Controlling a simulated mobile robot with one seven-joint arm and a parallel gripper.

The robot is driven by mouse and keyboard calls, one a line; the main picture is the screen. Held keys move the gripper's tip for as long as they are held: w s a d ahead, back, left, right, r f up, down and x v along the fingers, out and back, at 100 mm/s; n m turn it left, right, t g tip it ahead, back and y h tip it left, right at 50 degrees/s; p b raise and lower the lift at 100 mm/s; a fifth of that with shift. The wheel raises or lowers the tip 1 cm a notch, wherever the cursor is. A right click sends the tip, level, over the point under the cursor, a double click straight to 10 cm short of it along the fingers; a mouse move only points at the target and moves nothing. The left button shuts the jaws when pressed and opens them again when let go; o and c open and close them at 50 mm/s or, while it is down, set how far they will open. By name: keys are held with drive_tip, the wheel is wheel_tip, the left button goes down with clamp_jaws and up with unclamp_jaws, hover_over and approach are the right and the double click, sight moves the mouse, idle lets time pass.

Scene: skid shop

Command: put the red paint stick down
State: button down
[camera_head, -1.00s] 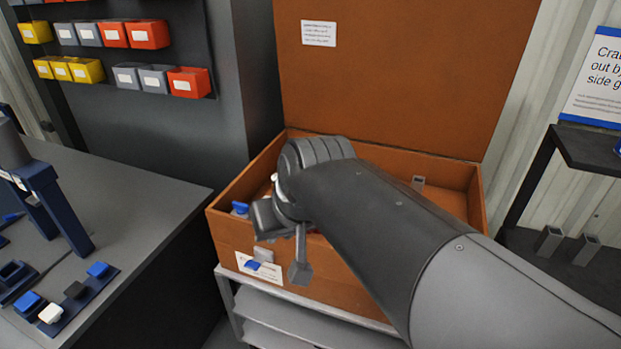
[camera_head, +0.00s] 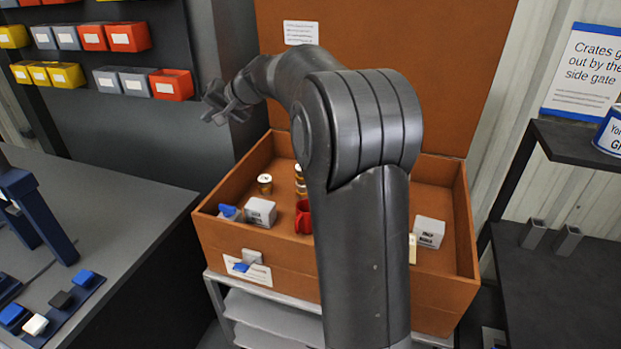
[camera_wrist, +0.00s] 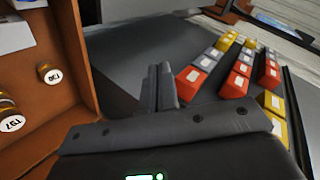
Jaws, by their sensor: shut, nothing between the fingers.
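My gripper (camera_head: 222,104) is up at the left of the raised lid, above and outside the open brown crate (camera_head: 215,228). Its fingers are together with nothing between them; they also show in the wrist view (camera_wrist: 160,88). I cannot make out a red paint stick in either current view. A red object (camera_head: 303,217), perhaps a mug, is inside the crate, partly hidden by my arm. My arm covers the middle of the crate, so things there are hidden.
A workbench (camera_head: 120,215) stands at left, below wall bins (camera_head: 171,85). A dark shelf (camera_head: 580,150) stands at right.

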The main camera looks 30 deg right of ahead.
drive_tip(key=w+d+f+m+t, duration=0.3)
drive_tip(key=w+d+f, duration=0.3)
drive_tip(key=w+d, duration=0.4)
drive_tip(key=w+d+f+m+t, duration=0.35)
drive_tip(key=w+d+f, duration=0.4)
drive_tip(key=w, duration=0.45)
drive_tip(key=w+d+f+m+t+h, duration=0.2)
drive_tip(key=w+d+f+m, duration=0.15)
drive_tip(key=d+f, duration=0.5)
drive_tip(key=d+r+v, duration=0.1)
drive_tip(key=v, duration=2.1)
drive_tip(key=shift+m, duration=0.3)
wheel_tip(320, 180, down, 15)
drive_tip(key=shift+w+d+r, duration=0.1)
drive_tip(key=shift+w+r, duration=0.05)
drive_tip(key=shift+w, duration=0.5)
drive_tip(key=shift+x, duration=1.85)
